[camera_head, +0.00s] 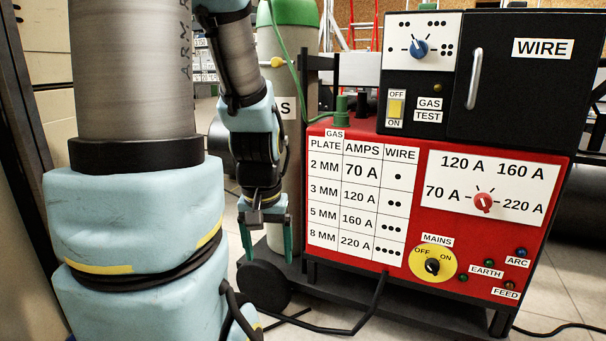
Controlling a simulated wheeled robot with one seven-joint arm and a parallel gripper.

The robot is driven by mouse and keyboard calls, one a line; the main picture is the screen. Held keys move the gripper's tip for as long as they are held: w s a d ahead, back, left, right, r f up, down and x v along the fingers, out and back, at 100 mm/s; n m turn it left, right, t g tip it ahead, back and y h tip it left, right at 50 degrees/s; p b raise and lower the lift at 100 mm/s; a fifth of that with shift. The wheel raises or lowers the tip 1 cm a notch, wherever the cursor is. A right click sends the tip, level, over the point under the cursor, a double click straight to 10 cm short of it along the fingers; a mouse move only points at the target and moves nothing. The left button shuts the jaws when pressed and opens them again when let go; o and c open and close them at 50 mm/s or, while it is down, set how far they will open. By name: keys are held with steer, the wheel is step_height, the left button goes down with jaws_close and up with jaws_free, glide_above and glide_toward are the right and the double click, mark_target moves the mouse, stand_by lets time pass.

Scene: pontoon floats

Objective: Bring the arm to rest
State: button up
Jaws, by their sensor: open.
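My gripper (267,240) hangs downward in the middle left of the head view, at the end of my light blue and grey arm. Its two teal fingers are apart, with nothing between them. It is in front of a gas cylinder (292,190) and to the left of the red welding machine (480,245). No contact between the gripper and either of them shows clearly. My arm's large upper links fill the left of the view.
A black wire feeder box (545,95) with a blue knob (419,47) sits on the red machine. A black wheel (263,287) and cables are low near the gripper. Tiled floor shows at lower right.

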step_height(320, 180, up, 31)
steer(key=p, duration=2.9)
